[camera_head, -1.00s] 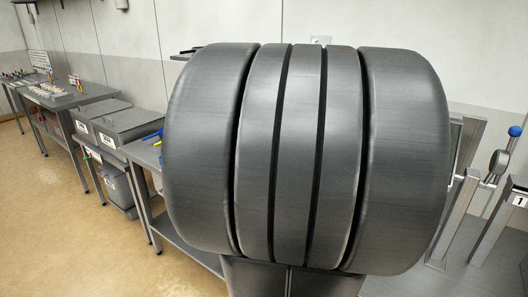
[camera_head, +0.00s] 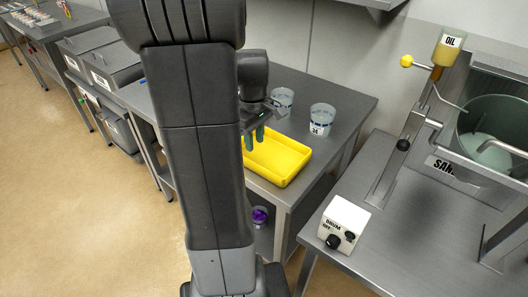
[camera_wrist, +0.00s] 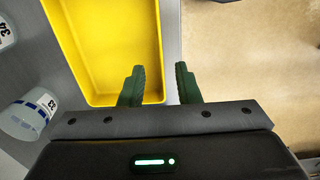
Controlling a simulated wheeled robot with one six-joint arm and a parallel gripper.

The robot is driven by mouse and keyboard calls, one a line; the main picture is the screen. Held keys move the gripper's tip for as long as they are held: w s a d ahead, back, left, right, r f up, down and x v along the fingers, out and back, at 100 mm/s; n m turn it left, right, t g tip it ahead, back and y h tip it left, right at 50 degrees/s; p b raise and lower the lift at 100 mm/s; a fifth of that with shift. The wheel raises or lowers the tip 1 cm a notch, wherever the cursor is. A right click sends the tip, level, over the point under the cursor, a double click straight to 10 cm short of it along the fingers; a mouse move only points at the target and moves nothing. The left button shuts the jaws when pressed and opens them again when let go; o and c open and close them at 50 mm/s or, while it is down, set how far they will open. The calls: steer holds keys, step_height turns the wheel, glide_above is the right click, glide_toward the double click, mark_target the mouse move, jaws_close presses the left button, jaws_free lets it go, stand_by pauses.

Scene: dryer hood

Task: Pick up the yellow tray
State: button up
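The yellow tray (camera_head: 285,165) lies on the grey steel table; it is shallow and looks empty. It also shows in the wrist view (camera_wrist: 105,45), at upper left. One finger is over the tray's inside, the other outside the wall. I cannot tell how far they are above the rim.
Two labelled cups (camera_head: 321,120) (camera_head: 281,100) stand on the table behind the tray. A purple item (camera_head: 260,215) is on the lower shelf. A white control box (camera_head: 343,225) and drum machine (camera_head: 490,125) are on the right-hand bench. Grey bins (camera_head: 105,60) stand to the left.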

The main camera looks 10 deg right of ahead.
mark_target(255, 163)
step_height(255, 163, down, 10)
steer(key=shift+w+a+f, duration=0.15)
stand_by(0.4)
jaws_close()
